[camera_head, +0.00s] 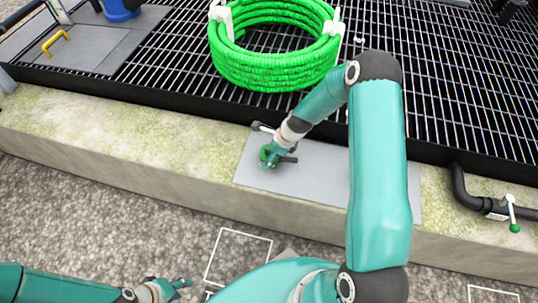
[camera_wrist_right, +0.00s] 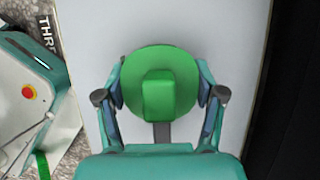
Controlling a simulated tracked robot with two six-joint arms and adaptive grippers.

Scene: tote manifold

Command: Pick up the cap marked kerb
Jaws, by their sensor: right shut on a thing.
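A round green cap with a raised block-shaped grip (camera_wrist_right: 158,95) is at the middle of the right wrist view, above or on a pale grey plate (camera_wrist_right: 85,60). In the head view the green cap (camera_head: 265,153) shows small at the left part of the plate (camera_head: 318,175) on the concrete kerb. My right gripper (camera_wrist_right: 160,84) is shut on the cap, one finger at each side of its rim. I cannot tell whether the cap touches the plate. No marking is legible on it. My left gripper (camera_head: 180,284) is low at the left, over the gravel; its fingers are too small to judge.
A coiled green hose (camera_head: 272,75) lies on the black grating (camera_head: 440,70) behind the kerb (camera_head: 130,130). A black pipe with a green-tipped valve handle (camera_head: 511,210) stands at the right. A blue object and yellow handle (camera_head: 55,42) are at the far left. Gravel lies in front.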

